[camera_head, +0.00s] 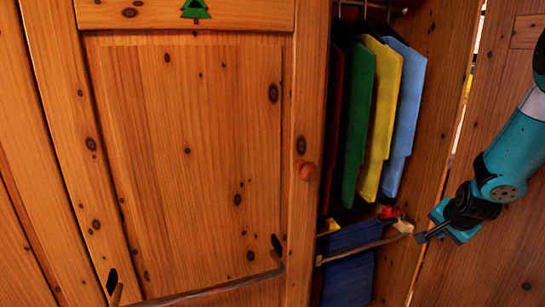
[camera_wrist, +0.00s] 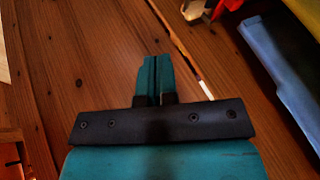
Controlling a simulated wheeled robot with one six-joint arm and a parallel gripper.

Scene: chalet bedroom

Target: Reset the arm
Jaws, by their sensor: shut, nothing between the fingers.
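My gripper (camera_head: 420,238) is at the right of the head view, at the end of my teal arm, in front of the wardrobe's right side. In the wrist view its two teal fingers (camera_wrist: 155,72) are together with nothing between them. The fingertips point toward a brown wooden surface (camera_wrist: 95,50). I cannot tell the exact gap between the fingertips and the wood.
Green (camera_head: 358,125), yellow (camera_head: 380,120) and light blue (camera_head: 404,115) garments hang inside. Dark blue cloth (camera_head: 348,280) hangs below, near a rail. A bar (camera_head: 215,287) crosses the lower left.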

